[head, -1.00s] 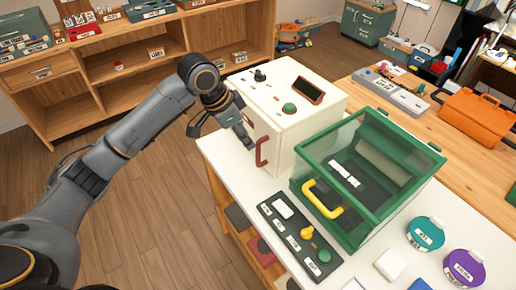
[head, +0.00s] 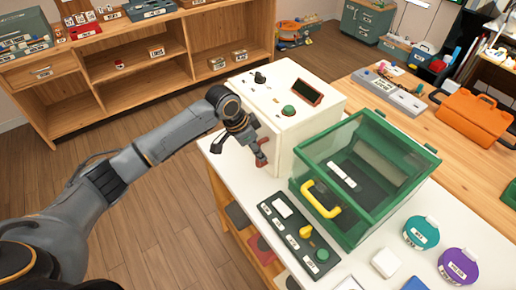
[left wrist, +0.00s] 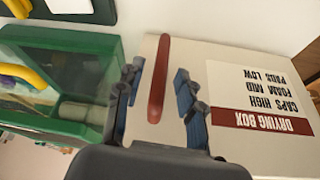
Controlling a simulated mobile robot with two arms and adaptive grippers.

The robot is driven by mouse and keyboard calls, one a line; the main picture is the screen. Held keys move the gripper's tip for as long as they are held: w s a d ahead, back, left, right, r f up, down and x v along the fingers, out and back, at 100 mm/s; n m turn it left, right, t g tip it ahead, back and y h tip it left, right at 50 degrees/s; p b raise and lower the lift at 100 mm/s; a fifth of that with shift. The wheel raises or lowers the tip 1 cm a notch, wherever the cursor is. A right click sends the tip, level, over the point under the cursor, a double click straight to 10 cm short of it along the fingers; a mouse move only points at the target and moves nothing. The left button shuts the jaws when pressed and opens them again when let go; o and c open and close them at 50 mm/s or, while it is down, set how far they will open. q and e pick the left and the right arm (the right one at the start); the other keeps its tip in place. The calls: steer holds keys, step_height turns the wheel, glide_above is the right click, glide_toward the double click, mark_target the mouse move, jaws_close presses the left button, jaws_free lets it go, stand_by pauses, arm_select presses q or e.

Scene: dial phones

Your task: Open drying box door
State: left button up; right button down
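The white drying box (head: 284,92) stands on the white bench, with dials, a green button and a small dark screen on top. Its door looks shut. In the left wrist view, the box front carries a red and white label (left wrist: 255,95), seen upside down. The door has a dark red handle (left wrist: 159,80), partly covered by my gripper in the head view. My left gripper (head: 258,157) is at the handle. In the left wrist view its blue-padded fingers (left wrist: 157,97) are apart, one each side of the handle, with gaps showing. My right gripper is not in view.
A green clear-sided box (head: 415,185) with a yellow handle (head: 321,199) stands close beside the drying box. A dark control panel (head: 299,235) lies in front. Teal (head: 421,232) and purple (head: 461,267) round containers sit at right. Floor left of the bench is clear.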

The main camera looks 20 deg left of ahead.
arm_select(q)
steer(key=shift+w+d+f, duration=0.1)
steer(key=shift+d+f, duration=0.05)
steer(key=shift+f, duration=0.3)
steer(key=shift+c, duration=0.2)
jaws_close()
